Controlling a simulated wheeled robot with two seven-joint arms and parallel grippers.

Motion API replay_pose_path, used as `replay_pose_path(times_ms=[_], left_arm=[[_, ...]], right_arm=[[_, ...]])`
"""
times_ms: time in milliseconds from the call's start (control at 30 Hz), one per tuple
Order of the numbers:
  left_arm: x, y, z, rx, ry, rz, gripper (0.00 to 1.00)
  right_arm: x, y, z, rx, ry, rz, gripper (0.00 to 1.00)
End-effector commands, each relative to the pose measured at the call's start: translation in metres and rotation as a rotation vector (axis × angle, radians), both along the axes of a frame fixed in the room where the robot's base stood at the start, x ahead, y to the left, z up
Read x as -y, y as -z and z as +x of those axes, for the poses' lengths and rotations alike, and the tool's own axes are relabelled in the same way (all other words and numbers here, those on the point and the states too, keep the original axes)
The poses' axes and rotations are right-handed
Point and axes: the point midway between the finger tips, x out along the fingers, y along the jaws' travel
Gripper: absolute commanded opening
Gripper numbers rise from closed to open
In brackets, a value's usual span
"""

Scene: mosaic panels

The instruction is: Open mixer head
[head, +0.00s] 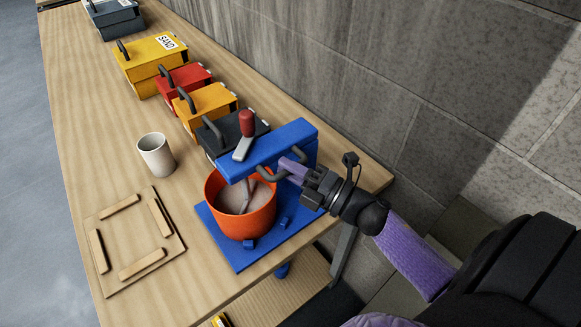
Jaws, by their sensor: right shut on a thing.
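A blue mixer stands on the wooden table; its head (290,137) is a blue beam over an orange bowl (262,222) that holds a greyish mix. A dark handle (267,174) is on the side of the head. A lever with a red knob (246,123) stands up near the head's left end. The head looks lowered, with a grey beater (246,190) reaching into the bowl. My right gripper (290,170) comes in from the right and is shut on the handle; its fingertips partly hide the handle. My left gripper is not in view.
A beige cup (156,155) and a wooden board with raised strips (180,247) are left of the mixer. Several lidded boxes, including a yellow one marked SAND (150,62), line the table behind it. A grey wall (380,80) runs close along the table's right side.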

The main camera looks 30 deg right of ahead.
Motion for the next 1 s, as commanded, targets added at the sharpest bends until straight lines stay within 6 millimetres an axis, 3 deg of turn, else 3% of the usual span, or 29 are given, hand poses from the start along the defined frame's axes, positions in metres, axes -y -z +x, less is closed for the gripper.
replay_pose_path(times_ms=[1000], left_arm=[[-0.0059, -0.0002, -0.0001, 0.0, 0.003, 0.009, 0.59]], right_arm=[[0.0, 0.0013, -0.0003, -0.004, 0.001, 0.001, 0.0]])
